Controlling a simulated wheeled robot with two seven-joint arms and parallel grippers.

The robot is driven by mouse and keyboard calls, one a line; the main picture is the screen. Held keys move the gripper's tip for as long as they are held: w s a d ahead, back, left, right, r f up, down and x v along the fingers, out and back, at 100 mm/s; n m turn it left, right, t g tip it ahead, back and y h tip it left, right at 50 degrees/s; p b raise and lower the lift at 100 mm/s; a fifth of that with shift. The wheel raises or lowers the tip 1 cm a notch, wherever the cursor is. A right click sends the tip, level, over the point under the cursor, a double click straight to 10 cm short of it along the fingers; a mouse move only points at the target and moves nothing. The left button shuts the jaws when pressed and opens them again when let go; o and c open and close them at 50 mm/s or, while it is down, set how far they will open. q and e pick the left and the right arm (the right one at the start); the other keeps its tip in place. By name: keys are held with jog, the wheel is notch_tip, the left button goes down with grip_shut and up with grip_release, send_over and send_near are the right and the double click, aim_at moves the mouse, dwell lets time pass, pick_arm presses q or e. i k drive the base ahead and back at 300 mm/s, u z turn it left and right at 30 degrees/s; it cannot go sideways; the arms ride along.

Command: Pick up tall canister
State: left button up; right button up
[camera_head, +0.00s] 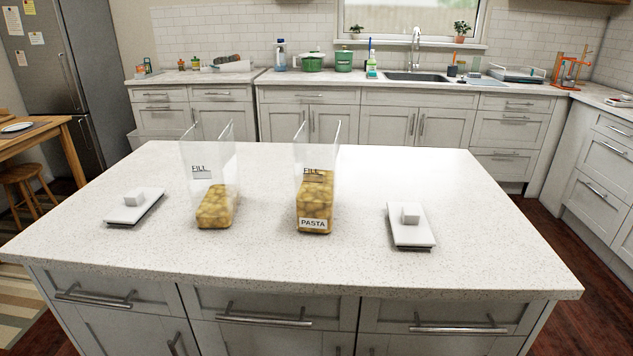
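Two clear, open-topped canisters stand upright and apart on the island counter. The left canister (213,190) has a low fill of yellow-brown pieces and a "FILL" label above the fill. The right canister (316,190) is filled higher with similar pieces and has a "FILL" label and a "PASTA" label near its base. The two look about equally tall, so I cannot tell which is the tall canister. Neither of my grippers is in view.
White lids with block knobs lie flat on the island counter (300,262), one left (128,211) and one right (413,232). The counter's front strip is clear. Behind, across a gap, is a back counter with a sink (415,77) and a green pot (312,64).

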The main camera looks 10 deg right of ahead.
aim_at(208, 150)
jog(key=u, duration=1.2)
jog(key=i, duration=0.35)
jog(key=z, duration=2.1)
